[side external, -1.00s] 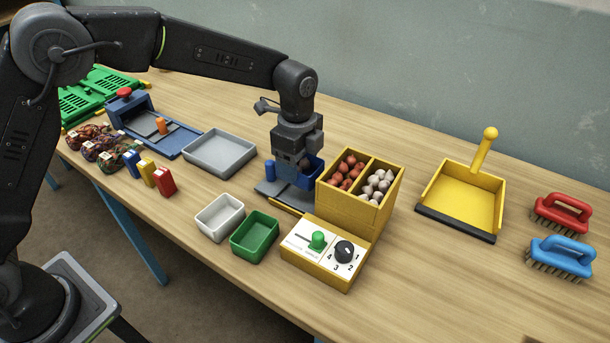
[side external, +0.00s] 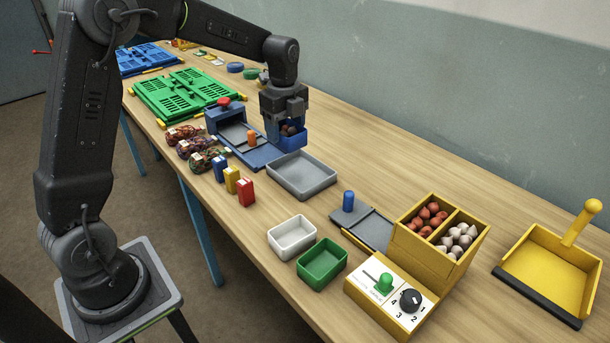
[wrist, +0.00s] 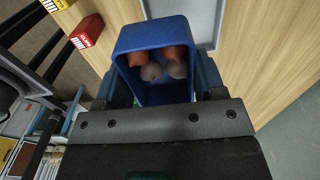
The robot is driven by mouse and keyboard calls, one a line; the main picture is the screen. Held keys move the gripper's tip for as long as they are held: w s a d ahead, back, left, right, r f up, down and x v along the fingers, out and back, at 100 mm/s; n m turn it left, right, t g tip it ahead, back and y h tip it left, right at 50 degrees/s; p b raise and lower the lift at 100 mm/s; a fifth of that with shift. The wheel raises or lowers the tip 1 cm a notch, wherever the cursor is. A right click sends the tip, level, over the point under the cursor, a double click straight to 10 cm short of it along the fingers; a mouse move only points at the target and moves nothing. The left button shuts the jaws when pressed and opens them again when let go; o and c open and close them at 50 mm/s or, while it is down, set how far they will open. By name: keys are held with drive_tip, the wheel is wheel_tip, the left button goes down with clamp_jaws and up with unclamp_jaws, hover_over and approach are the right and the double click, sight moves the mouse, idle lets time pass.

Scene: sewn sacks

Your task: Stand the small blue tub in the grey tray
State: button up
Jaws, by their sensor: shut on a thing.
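The small blue tub (side external: 291,140) is held in my gripper (side external: 285,122), above the table behind the grey tray. In the wrist view the tub (wrist: 154,38) fills the space between the jaws and holds several reddish and greyish round things. My gripper (wrist: 155,95) is shut on the tub, which looks about upright in the side view. The grey tray (side external: 303,177) lies empty on the table, just in front and right of the tub. Part of a grey tray (wrist: 205,20) shows beyond the tub in the wrist view.
A blue device with a red knob (side external: 225,107) stands close to the left of my gripper. White (side external: 292,237) and green (side external: 322,264) trays lie in front, near a yellow two-bin dispenser (side external: 436,240). Red, yellow and blue blocks (side external: 231,180) stand left of the grey tray.

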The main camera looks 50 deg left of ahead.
drive_tip(key=s+a, duration=0.3)
drive_tip(key=a, duration=0.5)
hover_over(300, 175)
wheel_tip(300, 175, down, 7)
drive_tip(key=shift+f, duration=2.15)
drive_tip(key=shift+f, duration=0.1)
drive_tip(key=o, duration=1)
drive_tip(key=shift+c, duration=0.2)
